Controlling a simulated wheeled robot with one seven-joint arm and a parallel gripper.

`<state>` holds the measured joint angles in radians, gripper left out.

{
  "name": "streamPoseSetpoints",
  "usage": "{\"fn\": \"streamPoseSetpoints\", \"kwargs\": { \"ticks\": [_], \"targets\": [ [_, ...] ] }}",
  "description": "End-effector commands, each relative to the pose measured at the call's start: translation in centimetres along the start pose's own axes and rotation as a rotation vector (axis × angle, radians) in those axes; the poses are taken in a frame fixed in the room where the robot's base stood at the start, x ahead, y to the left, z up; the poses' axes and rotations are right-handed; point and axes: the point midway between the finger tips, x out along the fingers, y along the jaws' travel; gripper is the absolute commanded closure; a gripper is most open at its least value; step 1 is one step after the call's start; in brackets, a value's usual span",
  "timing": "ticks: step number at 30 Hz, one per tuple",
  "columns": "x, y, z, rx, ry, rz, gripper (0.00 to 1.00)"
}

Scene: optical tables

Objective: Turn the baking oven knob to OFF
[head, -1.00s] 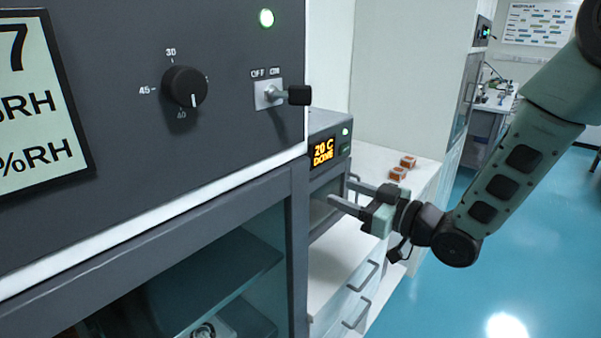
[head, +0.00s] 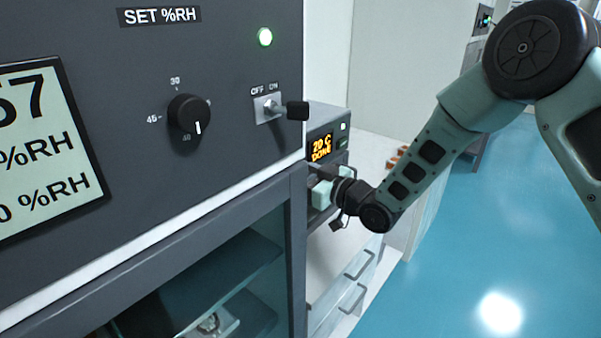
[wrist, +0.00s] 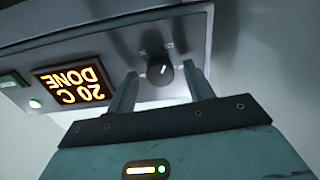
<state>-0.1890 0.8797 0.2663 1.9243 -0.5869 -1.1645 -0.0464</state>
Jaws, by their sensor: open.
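The baking oven (head: 324,119) is the grey box behind the large cabinet in the head view, with an orange display (head: 321,147) reading "20 C DONE". In the wrist view the display (wrist: 73,84) appears turned over. The oven knob (wrist: 159,71) is round and dark with a white pointer line; its small labels are too blurred to read. My gripper (wrist: 159,84) is open, with one finger on each side of the knob; I cannot tell whether either touches it. In the head view the fingers and the knob are hidden behind the cabinet edge and my gripper body.
The large dark cabinet (head: 225,60) stands close at left, with its own dial (head: 189,118) and a toggle switch (head: 275,109) that sticks out. White drawers (head: 345,275) with handles stand below the oven. Blue floor (head: 450,250) is free at right.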

Motion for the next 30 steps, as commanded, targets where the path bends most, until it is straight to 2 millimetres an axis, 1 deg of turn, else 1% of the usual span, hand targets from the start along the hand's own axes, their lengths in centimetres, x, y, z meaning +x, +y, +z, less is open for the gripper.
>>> {"fn": "streamPoseSetpoints", "kwargs": {
  "ticks": [1,2,3,5,6,14,19,23,30],
  "targets": [
    [-0.01,0.00,0.00,0.000,0.000,0.000,0.48],
    [-0.02,0.00,0.00,0.000,0.000,0.000,0.53],
    [-0.02,0.00,0.00,0.000,0.000,0.000,0.65],
    [-0.03,0.00,-0.01,0.000,0.000,0.000,0.81],
    [-0.03,0.00,-0.01,0.000,0.000,0.000,0.92],
    [-0.04,-0.01,0.11,-0.012,0.000,-0.001,0.93],
    [-0.03,-0.07,0.42,-0.065,0.000,-0.001,0.93],
    [-0.02,-0.12,0.64,-0.143,0.002,-0.002,0.92],
    [-0.01,-0.16,0.88,-0.351,0.005,-0.001,0.92]
  ]
}}
